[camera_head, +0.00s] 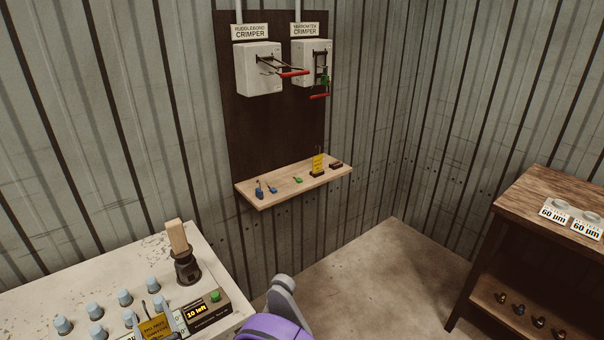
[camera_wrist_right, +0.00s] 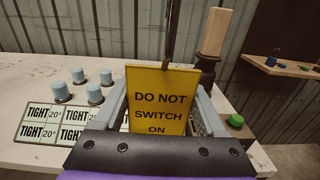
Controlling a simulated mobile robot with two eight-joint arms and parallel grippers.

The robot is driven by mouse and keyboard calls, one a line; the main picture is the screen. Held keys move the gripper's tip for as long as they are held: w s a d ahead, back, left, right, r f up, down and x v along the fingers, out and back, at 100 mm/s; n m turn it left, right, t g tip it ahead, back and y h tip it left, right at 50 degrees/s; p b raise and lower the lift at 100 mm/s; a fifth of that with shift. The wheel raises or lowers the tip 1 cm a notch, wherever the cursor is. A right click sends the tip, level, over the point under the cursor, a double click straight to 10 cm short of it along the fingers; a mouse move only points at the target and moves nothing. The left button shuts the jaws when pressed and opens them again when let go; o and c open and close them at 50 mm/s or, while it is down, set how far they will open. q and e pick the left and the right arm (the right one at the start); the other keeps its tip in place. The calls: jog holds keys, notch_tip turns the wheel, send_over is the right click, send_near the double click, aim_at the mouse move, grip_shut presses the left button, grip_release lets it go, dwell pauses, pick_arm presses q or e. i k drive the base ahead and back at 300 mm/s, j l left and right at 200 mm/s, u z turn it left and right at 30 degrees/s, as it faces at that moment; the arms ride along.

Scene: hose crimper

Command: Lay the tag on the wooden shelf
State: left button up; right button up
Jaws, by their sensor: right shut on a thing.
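My right gripper (camera_head: 157,322) is at the bottom of the head view, above the white worktop. It is shut on a yellow tag (camera_head: 153,328). In the right wrist view the tag (camera_wrist_right: 160,85) stands upright between the fingers, reading "DO NOT SWITCH ON". The wooden shelf (camera_head: 287,188) is on the dark wall board, farther back and to the right of the gripper. The tag is well apart from the shelf. My left gripper is not in view.
The shelf holds small blue and green items, another yellow tag (camera_head: 318,163) and a dark red item (camera_head: 336,164). Two crimpers (camera_head: 258,70) hang above. The worktop (camera_head: 60,294) carries blue caps, a wooden-handled tool (camera_head: 178,238) and a counter box (camera_head: 207,310).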

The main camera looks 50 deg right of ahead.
aim_at(286, 174)
jog(key=l, duration=3.75)
